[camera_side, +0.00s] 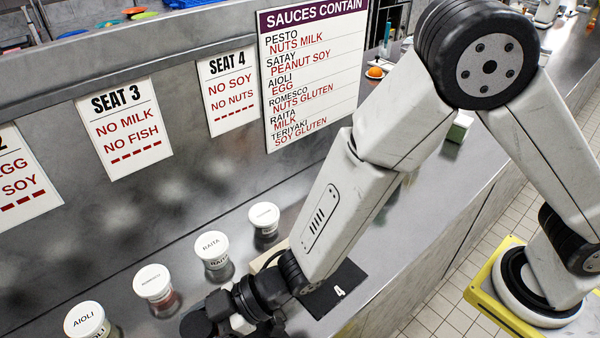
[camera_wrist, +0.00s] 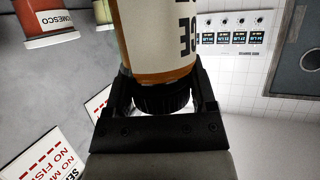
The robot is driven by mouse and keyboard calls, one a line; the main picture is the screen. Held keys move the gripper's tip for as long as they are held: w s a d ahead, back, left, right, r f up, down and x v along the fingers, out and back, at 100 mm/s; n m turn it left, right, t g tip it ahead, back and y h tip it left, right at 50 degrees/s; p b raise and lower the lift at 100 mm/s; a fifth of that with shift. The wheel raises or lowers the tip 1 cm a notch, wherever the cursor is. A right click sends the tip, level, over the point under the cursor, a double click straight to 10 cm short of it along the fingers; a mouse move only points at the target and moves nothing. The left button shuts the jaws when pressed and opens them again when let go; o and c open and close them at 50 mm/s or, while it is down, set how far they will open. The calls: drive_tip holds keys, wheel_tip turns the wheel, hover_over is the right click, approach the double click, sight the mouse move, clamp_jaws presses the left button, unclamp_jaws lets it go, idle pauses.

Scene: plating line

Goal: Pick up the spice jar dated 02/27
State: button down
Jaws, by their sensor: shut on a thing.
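A spice jar (camera_wrist: 155,40) with orange-brown contents, a white label and a black cap (camera_wrist: 162,98) fills the middle of the wrist view. Only a few large letters, seemingly ending in "CE", show on its label; no date is readable. My gripper (camera_wrist: 160,100) is shut on the jar, with its fingers on either side of the cap end. In the side view my gripper (camera_side: 232,325) is low at the bottom edge, near the counter, and the jar cannot be made out there.
Lidded tubs stand in a row on the steel counter: aioli (camera_side: 86,320), romesco (camera_side: 153,283), raita (camera_side: 212,246) and another (camera_side: 264,217). A black mat marked 4 (camera_side: 338,291) lies right of my gripper. Seat signs and a sauce chart (camera_side: 312,75) hang behind.

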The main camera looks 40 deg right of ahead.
drive_tip(key=shift+r, duration=0.1)
idle(0.3)
drive_tip(key=shift+r, duration=4.9)
